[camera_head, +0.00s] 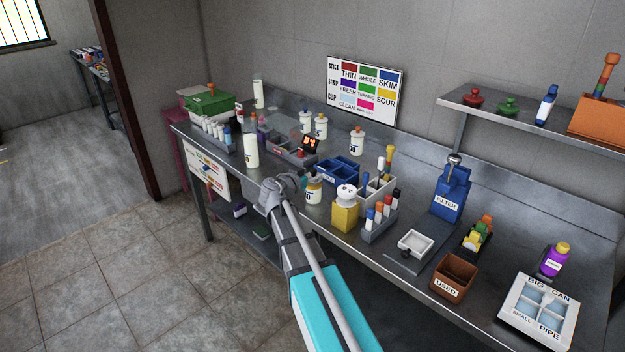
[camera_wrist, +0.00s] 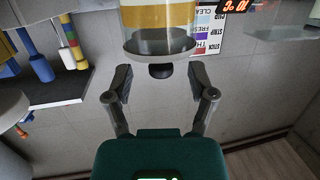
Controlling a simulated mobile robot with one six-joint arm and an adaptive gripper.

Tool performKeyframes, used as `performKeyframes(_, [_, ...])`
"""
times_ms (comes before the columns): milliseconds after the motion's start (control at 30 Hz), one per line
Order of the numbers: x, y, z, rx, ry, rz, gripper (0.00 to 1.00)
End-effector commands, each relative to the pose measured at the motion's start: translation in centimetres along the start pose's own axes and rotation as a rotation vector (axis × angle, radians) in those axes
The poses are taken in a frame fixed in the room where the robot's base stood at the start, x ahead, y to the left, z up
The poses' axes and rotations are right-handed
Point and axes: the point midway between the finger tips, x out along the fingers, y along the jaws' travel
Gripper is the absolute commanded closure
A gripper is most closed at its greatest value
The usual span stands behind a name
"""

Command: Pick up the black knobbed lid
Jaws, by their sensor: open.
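In the wrist view, which appears upside down, a dark grey lid with a black knob (camera_wrist: 161,71) sits on a clear jar (camera_wrist: 160,14) with a white and yellow band. My gripper (camera_wrist: 160,82) is open. Its two fingers stand apart on either side of the knob's line, and no contact with the knob shows. In the head view my gripper (camera_head: 294,184) is beside a small jar (camera_head: 314,190) on the steel counter. The lid is hard to make out there.
A grey rack of tubes (camera_head: 380,226) is to the right. Red (camera_head: 473,96) and green (camera_head: 508,105) knobbed lids lie on the shelf.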

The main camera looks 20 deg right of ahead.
Motion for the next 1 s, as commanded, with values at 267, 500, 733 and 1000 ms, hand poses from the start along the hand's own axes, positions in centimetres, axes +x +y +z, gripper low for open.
performKeyframes(267, [2.1, 0.0, 0.0, 0.000, 0.000, 0.000, 0.28])
performKeyframes(500, [2.1, 0.0, 0.0, 0.000, 0.000, 0.000, 0.28])
performKeyframes(733, [2.1, 0.0, 0.0, 0.000, 0.000, 0.000, 0.28])
performKeyframes(1000, [2.1, 0.0, 0.0, 0.000, 0.000, 0.000, 0.65])
